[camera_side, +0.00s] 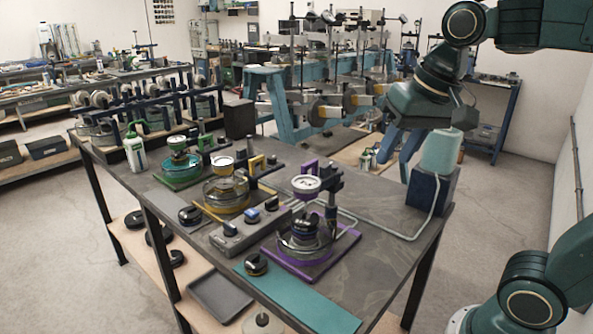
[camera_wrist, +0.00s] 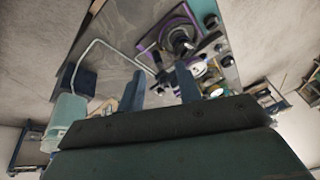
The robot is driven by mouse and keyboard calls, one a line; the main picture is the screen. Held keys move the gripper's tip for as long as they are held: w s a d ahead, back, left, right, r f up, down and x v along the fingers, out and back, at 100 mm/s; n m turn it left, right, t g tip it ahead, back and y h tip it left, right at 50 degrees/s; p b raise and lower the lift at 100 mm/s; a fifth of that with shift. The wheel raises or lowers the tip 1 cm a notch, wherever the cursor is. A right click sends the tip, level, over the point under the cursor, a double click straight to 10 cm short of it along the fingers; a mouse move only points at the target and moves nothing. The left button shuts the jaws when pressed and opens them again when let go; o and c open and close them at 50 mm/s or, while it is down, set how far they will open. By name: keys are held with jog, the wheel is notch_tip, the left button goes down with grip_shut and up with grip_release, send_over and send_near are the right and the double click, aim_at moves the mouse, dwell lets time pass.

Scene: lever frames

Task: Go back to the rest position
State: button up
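My gripper (camera_side: 395,158) is in the air above the back right part of the workbench (camera_side: 375,262) in the side view. Its two blue fingers stand apart with nothing between them; the wrist view shows the same open gap (camera_wrist: 161,82). Below and apart from it is the purple lever station (camera_side: 305,240) with a round dial (camera_side: 306,184). The yellow station (camera_side: 226,193) and the green station (camera_side: 182,165) stand further left along the bench. The purple station also shows in the wrist view (camera_wrist: 180,40).
A pale green tank (camera_side: 441,153) on a dark blue block (camera_side: 430,190) stands at the bench's right corner, close to my gripper in the picture. A pale tube runs from there across the bench. A teal mat (camera_side: 298,300) lies at the front. A white-green bottle (camera_side: 134,150) stands at left.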

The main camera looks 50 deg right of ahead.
jog(key=s+a+f+n+t, duration=0.1)
jog(key=s+f+n, duration=0.4)
jog(key=s+f, duration=0.1)
jog(key=shift+s+t, duration=0.3)
jog(key=shift+s, duration=0.05)
